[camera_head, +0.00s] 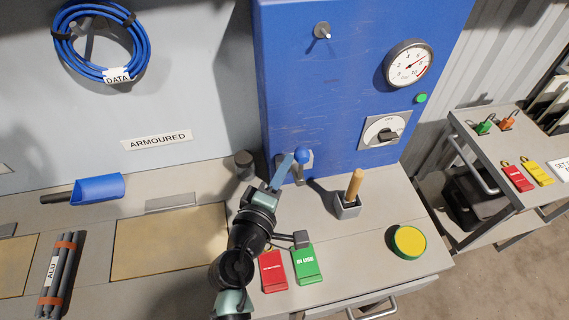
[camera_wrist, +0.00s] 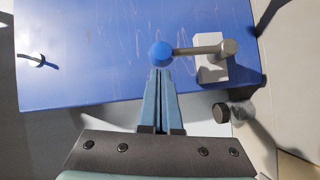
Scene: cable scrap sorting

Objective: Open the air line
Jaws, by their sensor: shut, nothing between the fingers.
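A lever with a blue ball knob (camera_head: 302,155) stands at the lower front of the blue panel (camera_head: 330,90). In the wrist view the blue knob (camera_wrist: 161,53) sits at the left end of a metal rod (camera_wrist: 195,50), which runs right to a pivot on a pale block (camera_wrist: 211,66). My gripper (camera_head: 288,160) is shut and empty beside the knob. In the wrist view its fingertips (camera_wrist: 160,72) lie just below the knob; I cannot tell whether they touch it. A round dial gauge (camera_head: 408,65) is on the panel's upper right.
A rotary switch (camera_head: 384,130) and a green button (camera_head: 421,98) are on the panel. A wooden-handled tool in a grey holder (camera_head: 347,209), a yellow-green round button (camera_head: 408,241), and red (camera_head: 272,272) and green (camera_head: 306,266) tags are on the bench. A side cart (camera_head: 500,150) stands right.

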